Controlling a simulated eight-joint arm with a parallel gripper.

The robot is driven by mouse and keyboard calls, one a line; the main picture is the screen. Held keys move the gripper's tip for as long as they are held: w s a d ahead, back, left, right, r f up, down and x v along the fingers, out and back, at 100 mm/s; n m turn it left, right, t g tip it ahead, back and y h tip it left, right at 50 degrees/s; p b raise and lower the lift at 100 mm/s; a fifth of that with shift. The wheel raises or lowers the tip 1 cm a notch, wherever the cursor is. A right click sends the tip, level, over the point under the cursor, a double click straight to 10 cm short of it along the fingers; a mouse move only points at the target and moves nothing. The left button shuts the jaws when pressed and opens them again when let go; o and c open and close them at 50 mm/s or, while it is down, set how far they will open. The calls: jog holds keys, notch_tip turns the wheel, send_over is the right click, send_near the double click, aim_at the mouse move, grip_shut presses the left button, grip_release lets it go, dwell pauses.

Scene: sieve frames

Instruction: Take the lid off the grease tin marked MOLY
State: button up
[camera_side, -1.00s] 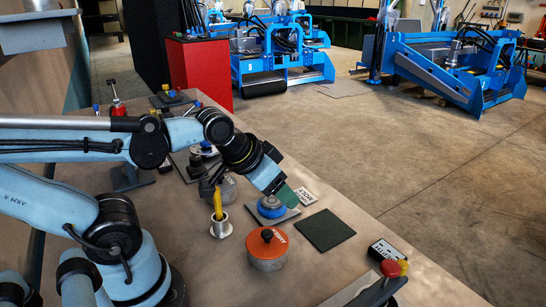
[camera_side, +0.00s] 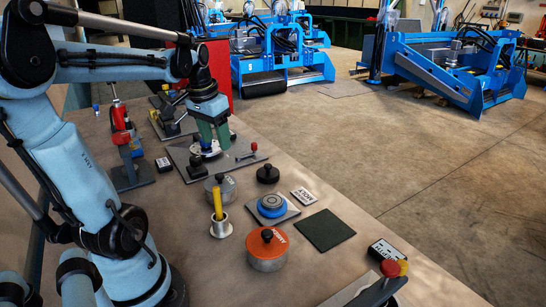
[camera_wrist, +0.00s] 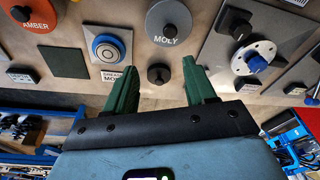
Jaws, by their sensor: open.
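The grey tin marked MOLY (camera_wrist: 157,12) is at the top middle of the wrist view, with a black knob (camera_wrist: 169,33) on its round top. In the side view the grey tin (camera_side: 224,190) stands behind the yellow-handled item, its black knob upward; its lid appears on. My gripper (camera_side: 216,150) points down with green fingers, beyond the tin and above the grey plate with the white disc. In the wrist view my gripper (camera_wrist: 160,60) has its fingers spread with nothing held between them. A separate black knobbed disc (camera_wrist: 158,76) shows between the fingertips in that view.
An orange-lidded AMBER tin (camera_side: 268,252) stands nearer the camera. A metal cup (camera_side: 221,228) holds a yellow-handled item. A blue-ringed disc (camera_side: 272,206), a MOLY GREASE label (camera_side: 304,195) and a bare dark green pad (camera_side: 325,230) lie to the right. The white flanged disc (camera_wrist: 254,57) has a blue knob.

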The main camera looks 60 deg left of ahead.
aim_at(219, 175)
jog(key=shift+w+a+f, duration=0.1)
jog(key=shift+a+f, duration=0.35)
jog(key=shift+f, duration=1.5)
jog(key=shift+w+a+f, duration=0.15)
jog(key=shift+a+f, duration=0.25)
jog(key=shift+f, duration=1.6)
jog(key=shift+w+a+f, duration=0.1)
jog(key=shift+a+f, duration=0.35)
jog(key=shift+f, duration=1.5)
grip_shut()
